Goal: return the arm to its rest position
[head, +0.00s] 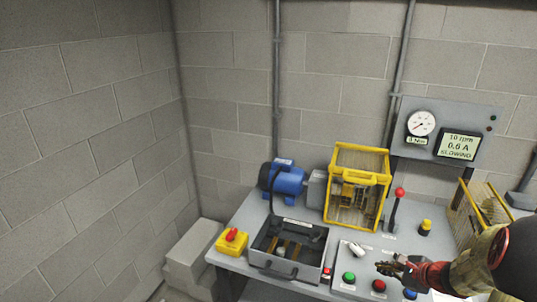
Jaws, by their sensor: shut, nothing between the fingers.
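My arm (470,270) reaches in from the right edge, low in the head view. My gripper (382,268) is at its left end, over the front part of the grey bench (240,259). It is shut, and I see nothing held in it. It appears close to the push-button panel, with a green button (349,277) and a red button (379,286) just below it in the picture. I cannot tell its height above the panel. The arm hides part of the bench's right side.
An open grey box (288,274), yellow switch box (231,241), blue motor (283,180) and yellow guard cage (357,187) stand left of my gripper. A red-knobbed lever (396,208) rises behind it. Another yellow guard (473,212) stands near my arm. A gauge panel (447,130) hangs behind.

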